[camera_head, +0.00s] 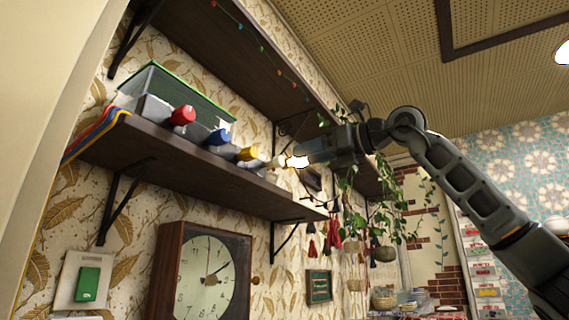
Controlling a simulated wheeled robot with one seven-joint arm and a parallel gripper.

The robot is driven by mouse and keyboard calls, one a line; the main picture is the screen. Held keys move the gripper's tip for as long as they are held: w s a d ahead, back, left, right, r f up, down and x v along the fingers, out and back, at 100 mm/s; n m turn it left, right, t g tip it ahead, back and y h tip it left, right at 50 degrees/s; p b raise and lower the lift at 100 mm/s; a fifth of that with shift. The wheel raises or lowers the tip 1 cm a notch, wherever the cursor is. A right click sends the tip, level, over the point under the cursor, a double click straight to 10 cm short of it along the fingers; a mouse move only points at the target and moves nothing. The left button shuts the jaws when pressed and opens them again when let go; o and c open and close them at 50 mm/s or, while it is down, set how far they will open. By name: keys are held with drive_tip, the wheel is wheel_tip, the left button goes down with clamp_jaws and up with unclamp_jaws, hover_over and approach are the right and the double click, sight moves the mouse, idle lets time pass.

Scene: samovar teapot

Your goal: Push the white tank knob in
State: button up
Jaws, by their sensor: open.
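A row of knobs sits on the front of a tank unit on the wall shelf (200,160): a red knob (183,115), a blue knob (219,136) and a yellow knob (249,153). The white knob (280,161) is at the right end of the row, partly hidden by my gripper (296,161). My gripper comes in from the right, its bright tip close to the white knob. I cannot tell whether they touch. The jaws are open, though the gap between them is hard to see.
A second shelf (230,50) runs above. A clock (205,272) hangs below the tank shelf. Hanging plants (385,200) and red tassels (333,232) are close under my arm, to the right. A green switch (88,284) is at the lower left.

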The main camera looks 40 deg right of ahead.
sight(282, 160)
drive_tip(key=shift+r+p+x, duration=0.2)
drive_tip(key=shift+p+x, duration=0.8)
drive_tip(key=shift+x, duration=2.85)
drive_tip(key=shift+d, duration=0.15)
clamp_jaws()
